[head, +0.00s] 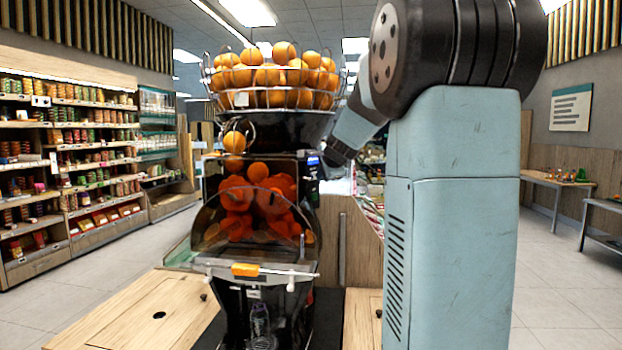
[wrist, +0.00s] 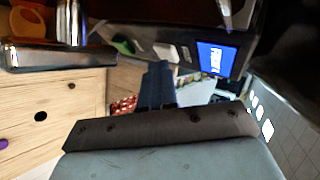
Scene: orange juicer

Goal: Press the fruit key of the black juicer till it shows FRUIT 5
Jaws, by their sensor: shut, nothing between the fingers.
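The black juicer (head: 262,130) stands in the middle of the head view, with a wire basket of oranges on top and orange parts behind a clear cover. Its small blue display (head: 313,161) is at the upper right of its front. In the wrist view the lit display (wrist: 216,58) sits on a dark panel, its text too small to read. A green key (wrist: 122,46) and pale keys (wrist: 165,51) lie in a row beside it. My gripper (wrist: 158,78) is shut and empty, its fingertips close to this row; I cannot tell whether they touch a key.
A wooden counter (head: 140,312) flanks the juicer. A metal spout or bar (wrist: 60,52) of the machine is at the upper left of the wrist view. Stocked shelves (head: 75,150) line the left wall, and tables (head: 560,185) stand far right.

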